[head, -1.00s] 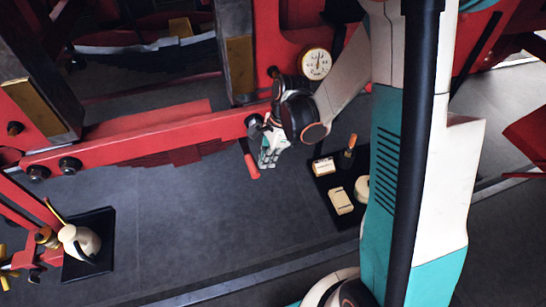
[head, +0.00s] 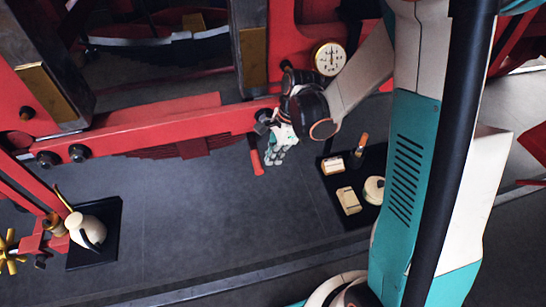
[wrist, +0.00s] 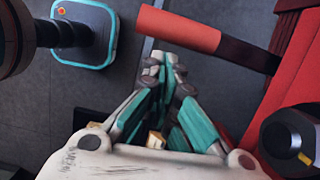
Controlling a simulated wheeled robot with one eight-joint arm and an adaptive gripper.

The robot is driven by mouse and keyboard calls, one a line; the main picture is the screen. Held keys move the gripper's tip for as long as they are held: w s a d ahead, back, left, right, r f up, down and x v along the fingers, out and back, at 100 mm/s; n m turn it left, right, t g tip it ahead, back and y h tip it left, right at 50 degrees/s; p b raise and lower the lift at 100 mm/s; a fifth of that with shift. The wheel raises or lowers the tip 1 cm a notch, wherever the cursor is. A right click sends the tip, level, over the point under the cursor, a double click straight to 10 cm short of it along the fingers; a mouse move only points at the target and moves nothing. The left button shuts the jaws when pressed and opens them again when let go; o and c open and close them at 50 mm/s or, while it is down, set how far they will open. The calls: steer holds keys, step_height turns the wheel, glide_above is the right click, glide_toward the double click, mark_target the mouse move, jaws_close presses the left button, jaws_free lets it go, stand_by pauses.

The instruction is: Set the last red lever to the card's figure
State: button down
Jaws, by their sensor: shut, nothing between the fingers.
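A lever with a red grip (head: 256,161) hangs at the right end of the long red beam (head: 190,128). In the wrist view the red grip (wrist: 178,28) points left on a dark shank, just beyond my fingertips. My gripper (head: 275,157) is just right of the grip in the head view. In the wrist view my gripper (wrist: 166,66) has its fingers shut together and empty. A small gap seems to separate them from the grip; contact is hard to judge. A round white gauge (head: 329,58) is above my wrist; its figures are unreadable. I cannot identify the card for certain.
A black tray (head: 330,190) at the right holds a pale block with marks (head: 333,165), another cream block (head: 348,200), an orange-handled tool and a round tin. A cream oil can (head: 88,232) stands on a black mat at the left. The grey floor between is clear.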

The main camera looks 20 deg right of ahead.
steer(key=d+r, duration=0.5)
steer(key=r, duration=0.4)
steer(key=a+n+b, duration=0.2)
steer(key=a+n, duration=0.5)
steer(key=n, duration=1.1)
steer(key=a+n+b, duration=0.2)
steer(key=a+n, duration=0.6)
steer(key=n, duration=0.9)
step_height(320, 180, down, 8)
steer(key=d+b, duration=0.1)
steer(key=shift+w+d+y, duration=0.15)
steer(key=shift+w+y, duration=0.1)
steer(key=shift+y, duration=0.15)
